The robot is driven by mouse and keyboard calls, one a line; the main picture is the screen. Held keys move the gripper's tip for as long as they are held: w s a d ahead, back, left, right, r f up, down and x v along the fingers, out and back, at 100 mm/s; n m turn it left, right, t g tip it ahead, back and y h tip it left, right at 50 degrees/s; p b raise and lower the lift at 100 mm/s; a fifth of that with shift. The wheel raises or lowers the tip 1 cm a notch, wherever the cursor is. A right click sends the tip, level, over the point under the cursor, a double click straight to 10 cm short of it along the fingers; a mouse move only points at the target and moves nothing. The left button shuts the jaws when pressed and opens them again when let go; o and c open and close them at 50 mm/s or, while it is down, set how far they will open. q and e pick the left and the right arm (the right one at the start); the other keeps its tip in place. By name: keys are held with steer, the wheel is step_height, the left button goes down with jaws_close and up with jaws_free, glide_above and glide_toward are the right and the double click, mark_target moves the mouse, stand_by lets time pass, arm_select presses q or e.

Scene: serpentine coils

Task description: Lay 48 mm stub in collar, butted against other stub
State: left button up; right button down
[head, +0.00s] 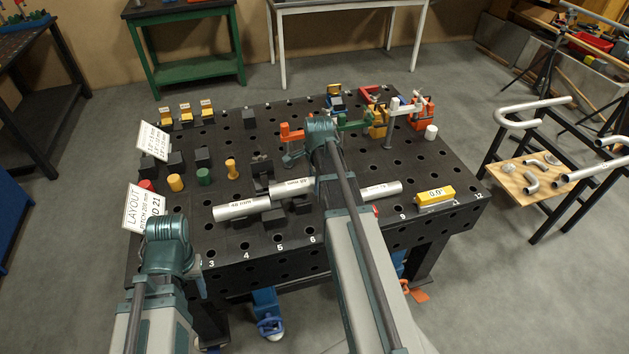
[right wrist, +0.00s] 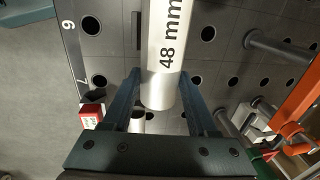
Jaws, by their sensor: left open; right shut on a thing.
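A silver stub marked 48 mm (right wrist: 163,45) runs between the fingers of my right gripper (right wrist: 162,98) in the right wrist view. In the head view this held stub (head: 292,187) lies left of my right arm, which hides its right end. Another silver stub (head: 240,209) marked 48 mm lies to its left, and their near ends are close together. I cannot tell whether they touch. Black blocks (head: 300,207) sit around the stubs; the collar is not clearly distinguishable. My left gripper (head: 166,234) is open and empty at the table's front left, its fingertips mostly hidden.
A third silver tube (head: 382,190) and a yellow 0.0° level (head: 434,196) lie right of my right arm. Yellow and green pegs (head: 204,177), black blocks and sign cards stand at left. Coloured clamps (head: 376,122) stand at the back right.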

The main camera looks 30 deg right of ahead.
steer(key=shift+f, duration=0.15)
steer(key=shift+f+b, duration=1.2)
steer(key=shift+b, duration=0.15)
steer(key=shift+f, duration=0.25)
steer(key=shift+f+b, duration=0.4)
steer(key=shift+b, duration=0.3)
steer(key=shift+w+a, duration=0.1)
steer(key=shift+a, duration=0.3)
stand_by(0.3)
steer(key=shift+c, duration=0.5)
jaws_free()
steer(key=shift+r, duration=0.1)
